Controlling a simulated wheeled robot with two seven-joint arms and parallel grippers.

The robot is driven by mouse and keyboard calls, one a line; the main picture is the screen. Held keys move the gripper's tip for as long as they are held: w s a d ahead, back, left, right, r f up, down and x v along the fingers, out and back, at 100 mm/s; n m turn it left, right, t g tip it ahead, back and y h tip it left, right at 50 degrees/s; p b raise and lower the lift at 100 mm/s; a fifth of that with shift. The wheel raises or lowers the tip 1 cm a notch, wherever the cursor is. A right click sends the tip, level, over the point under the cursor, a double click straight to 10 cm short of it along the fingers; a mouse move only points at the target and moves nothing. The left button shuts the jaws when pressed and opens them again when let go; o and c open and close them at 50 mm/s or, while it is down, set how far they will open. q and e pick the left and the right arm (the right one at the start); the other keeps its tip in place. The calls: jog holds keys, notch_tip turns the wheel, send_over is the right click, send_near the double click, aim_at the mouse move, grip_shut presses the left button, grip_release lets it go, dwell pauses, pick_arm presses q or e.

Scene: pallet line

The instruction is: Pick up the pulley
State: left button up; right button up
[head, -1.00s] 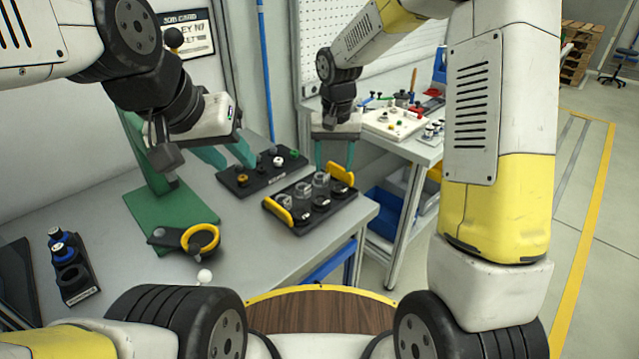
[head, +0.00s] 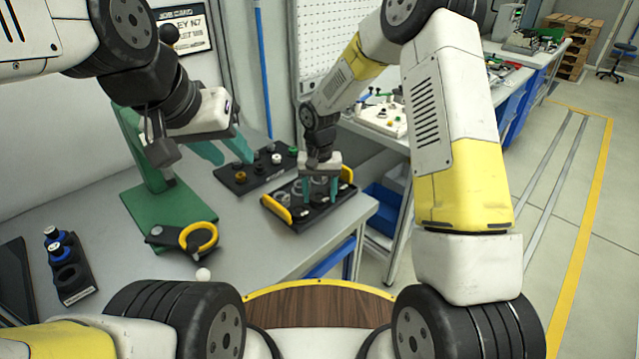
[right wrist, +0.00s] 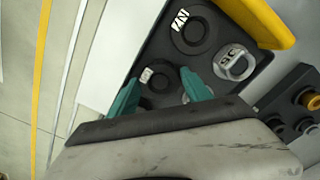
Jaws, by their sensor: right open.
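A black tray with yellow handles (head: 278,206) stands on the grey bench. In the right wrist view the tray (right wrist: 160,40) holds black round parts and silver ring-shaped parts. One black round part (right wrist: 193,30) has white lettering; another black part (right wrist: 155,74) with a white mark lies between my right fingers. I cannot tell for certain which part is the pulley. My right gripper (head: 320,192) points down over the tray, open, its fingers on either side of that part; it also shows in the right wrist view (right wrist: 162,92). My left gripper (head: 230,152) is open and empty beside the green stand.
A black rack (head: 250,178) of small parts lies behind the tray. Bare bench lies in front of the tray.

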grip_shut()
jog(key=shift+r, duration=0.1)
